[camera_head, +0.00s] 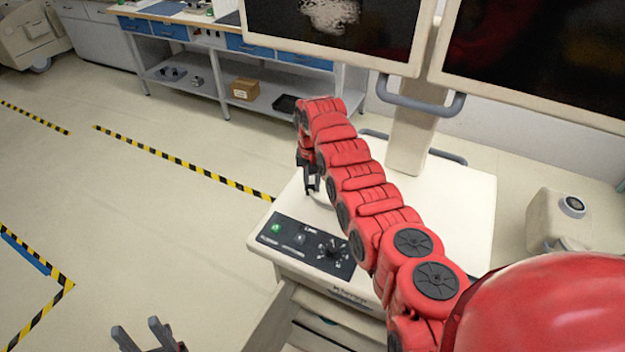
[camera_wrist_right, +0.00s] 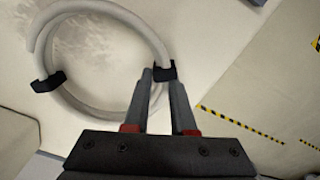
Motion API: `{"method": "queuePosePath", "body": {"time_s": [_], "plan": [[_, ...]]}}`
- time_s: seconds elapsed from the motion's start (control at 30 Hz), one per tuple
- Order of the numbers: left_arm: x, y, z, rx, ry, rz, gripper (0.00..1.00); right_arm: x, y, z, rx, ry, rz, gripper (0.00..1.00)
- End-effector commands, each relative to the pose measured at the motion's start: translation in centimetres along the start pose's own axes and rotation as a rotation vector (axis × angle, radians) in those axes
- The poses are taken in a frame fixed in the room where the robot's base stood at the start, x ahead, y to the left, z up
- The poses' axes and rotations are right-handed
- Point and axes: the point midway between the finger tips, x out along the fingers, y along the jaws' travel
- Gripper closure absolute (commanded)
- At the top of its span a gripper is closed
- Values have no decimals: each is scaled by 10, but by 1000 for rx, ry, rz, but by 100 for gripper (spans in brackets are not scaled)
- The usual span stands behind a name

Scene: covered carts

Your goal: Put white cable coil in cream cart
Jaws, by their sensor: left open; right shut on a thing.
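The cream cart (camera_head: 455,215) stands in front of me, with a black control panel on its near left top and a drawer (camera_head: 325,327) pulled out below. My right gripper (camera_head: 312,186) is over the left part of the cart's top, at the end of the red arm. In the right wrist view it (camera_wrist_right: 164,78) is shut on the white cable coil (camera_wrist_right: 92,8) at one black clip. The coil is a pale ring with another black clip on its left side. In the head view the arm and gripper mostly hide it. My left gripper (camera_head: 148,335) is open and empty, low over the floor at bottom left.
Two monitors (camera_head: 345,30) on a post rise from the cart's back. A workbench (camera_head: 235,50) with a box (camera_head: 245,89) on its shelf stands behind. A cream device (camera_head: 555,222) is at the right. The floor at left is clear, with yellow-black tape.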

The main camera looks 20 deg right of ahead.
Motion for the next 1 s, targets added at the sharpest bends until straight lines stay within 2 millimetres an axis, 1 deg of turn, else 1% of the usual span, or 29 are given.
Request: {"method": "queuePosePath", "body": {"time_s": [0.17,0.3,0.33,0.47,0.5,0.73,0.83,0.9,0.97,1.0], "plan": [[-1,0,0,0,0,0,50,0,0,-1,0,2,0,100],[-4,0,1,0,0,0,50,4,0,0,0,1,0,100],[-4,0,1,0,0,0,50,4,0,0,0,1,0,73],[-3,0,0,0,0,0,50,3,0,0,0,0,0,49],[-3,0,0,0,0,0,50,3,0,0,0,0,0,46],[-3,0,0,0,0,0,50,3,0,0,0,0,0,46],[2,0,0,0,0,0,50,-3,0,0,0,0,0,46],[-6,0,1,0,0,0,50,-4,0,0,0,0,0,46],[-11,0,2,0,0,0,50,-11,0,-1,0,2,0,46],[-14,1,2,0,0,0,50,-18,-1,-2,0,6,-2,46]]}}
